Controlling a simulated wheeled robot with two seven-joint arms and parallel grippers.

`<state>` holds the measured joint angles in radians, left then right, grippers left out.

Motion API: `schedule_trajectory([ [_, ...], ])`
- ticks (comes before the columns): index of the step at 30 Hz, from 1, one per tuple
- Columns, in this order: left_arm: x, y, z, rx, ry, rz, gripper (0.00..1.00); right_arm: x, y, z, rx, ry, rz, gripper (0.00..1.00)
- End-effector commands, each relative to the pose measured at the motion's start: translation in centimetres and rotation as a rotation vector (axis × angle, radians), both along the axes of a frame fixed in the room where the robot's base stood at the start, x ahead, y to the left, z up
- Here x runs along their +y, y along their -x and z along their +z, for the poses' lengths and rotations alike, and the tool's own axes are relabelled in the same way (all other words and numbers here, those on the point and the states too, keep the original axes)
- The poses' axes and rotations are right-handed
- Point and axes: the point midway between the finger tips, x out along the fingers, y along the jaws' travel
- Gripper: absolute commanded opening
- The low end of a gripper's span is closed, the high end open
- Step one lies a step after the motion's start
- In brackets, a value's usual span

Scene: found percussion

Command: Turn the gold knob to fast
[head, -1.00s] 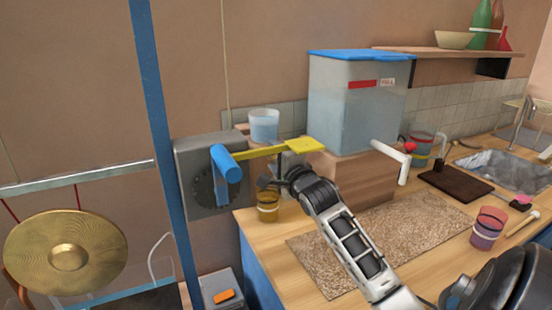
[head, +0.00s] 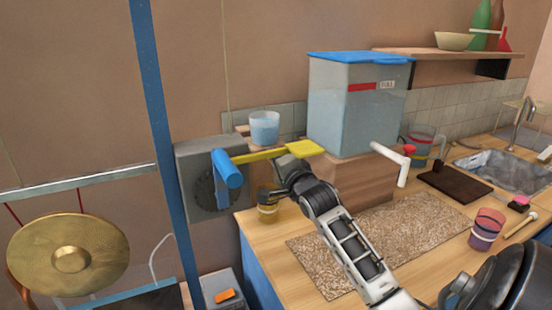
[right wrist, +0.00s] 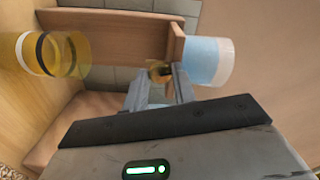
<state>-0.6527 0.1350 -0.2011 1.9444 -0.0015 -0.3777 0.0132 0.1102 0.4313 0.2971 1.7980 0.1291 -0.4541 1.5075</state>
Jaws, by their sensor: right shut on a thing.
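The gold knob (right wrist: 160,72) shows in the right wrist view as a small gold piece between the far ends of my fingers. My right gripper (right wrist: 160,88) is shut on it. In the head view, my right gripper (head: 268,192) is beside the grey box with a dark round dial (head: 203,188), below the yellow arm. The gripper hides the knob there, and I cannot read any speed marking or the knob's setting. My left gripper is not in view.
A blue handle (head: 228,168) and yellow bar (head: 262,155) extend close above my gripper. A yellow cup (head: 268,212) stands just below it. A water tank (head: 352,115) with a white spout (head: 390,160) is to the right. A gong (head: 70,258) hangs at left.

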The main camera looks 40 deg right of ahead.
Motion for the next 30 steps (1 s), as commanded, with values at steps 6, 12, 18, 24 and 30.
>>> schedule_trajectory([
  [6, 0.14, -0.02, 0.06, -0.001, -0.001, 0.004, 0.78, 0.0, 0.01, -0.06, 0.064, 0.195, 0.0, 0.04],
  [12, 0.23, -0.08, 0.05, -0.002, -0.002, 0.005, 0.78, 0.0, 0.01, -0.07, 0.121, 0.378, 0.001, 0.04],
  [18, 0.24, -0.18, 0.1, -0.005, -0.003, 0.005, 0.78, -0.02, 0.02, -0.06, 0.179, 0.56, 0.001, 0.04],
  [24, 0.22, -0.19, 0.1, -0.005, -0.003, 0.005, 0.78, -0.02, 0.02, -0.06, 0.237, 0.742, 0.001, 0.04],
  [30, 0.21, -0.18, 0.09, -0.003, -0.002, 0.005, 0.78, 0.01, 0.02, -0.09, 0.294, 0.922, 0.002, 0.04],
])
